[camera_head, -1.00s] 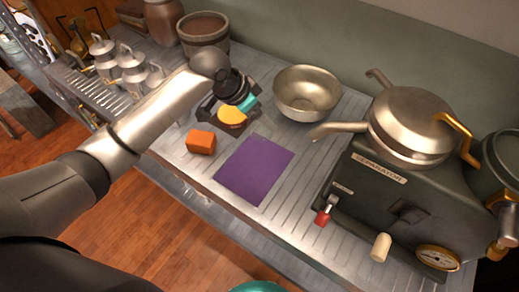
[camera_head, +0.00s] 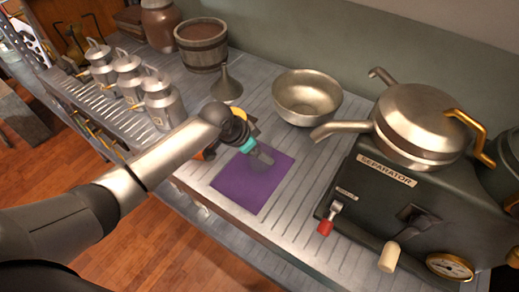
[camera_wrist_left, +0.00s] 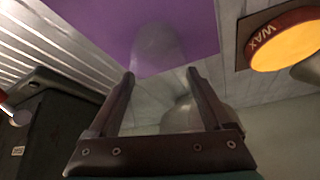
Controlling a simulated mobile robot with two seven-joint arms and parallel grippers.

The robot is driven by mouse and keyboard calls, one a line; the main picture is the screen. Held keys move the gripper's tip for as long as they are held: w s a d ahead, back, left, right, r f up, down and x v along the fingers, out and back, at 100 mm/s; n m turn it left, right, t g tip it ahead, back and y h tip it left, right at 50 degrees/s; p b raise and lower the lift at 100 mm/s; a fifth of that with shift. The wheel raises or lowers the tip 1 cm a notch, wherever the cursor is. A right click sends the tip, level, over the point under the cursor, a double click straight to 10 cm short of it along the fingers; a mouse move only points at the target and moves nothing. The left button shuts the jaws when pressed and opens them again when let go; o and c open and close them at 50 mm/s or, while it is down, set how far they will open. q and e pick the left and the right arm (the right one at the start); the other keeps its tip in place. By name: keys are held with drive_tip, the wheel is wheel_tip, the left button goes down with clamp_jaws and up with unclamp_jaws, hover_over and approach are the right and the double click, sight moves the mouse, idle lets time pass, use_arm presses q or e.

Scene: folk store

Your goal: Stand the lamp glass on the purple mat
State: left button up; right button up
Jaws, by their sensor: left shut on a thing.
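The purple mat (camera_head: 240,195) lies flat on the ribbed metal counter; it also shows at the top of the left wrist view (camera_wrist_left: 95,25). My left gripper (camera_head: 250,148) is over the mat's far part, shut on the clear lamp glass (camera_head: 262,159). In the left wrist view the see-through glass (camera_wrist_left: 160,50) shows faintly between and beyond the fingers (camera_wrist_left: 161,74), against the purple. I cannot tell whether the glass touches the mat or how upright it is. My right gripper is not in view.
A wax tin (camera_wrist_left: 287,42) is beside the mat, and an orange block (camera_head: 206,153) is mostly behind my left arm. A metal funnel (camera_head: 227,88) and a bowl (camera_head: 306,98) stand behind. The separator (camera_head: 385,185) stands to the right.

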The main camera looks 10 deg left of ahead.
use_arm(q)
drive_tip(key=shift+f, duration=0.1)
drive_tip(key=o, duration=1.2)
drive_tip(key=shift+o, duration=0.2)
drive_tip(key=shift+r, duration=0.25)
drive_tip(key=p+v, duration=0.4)
drive_tip(key=v, duration=0.7)
drive_tip(key=shift+r, duration=0.35)
drive_tip(key=shift+s+a, duration=0.1)
drive_tip(key=shift+s, duration=0.1)
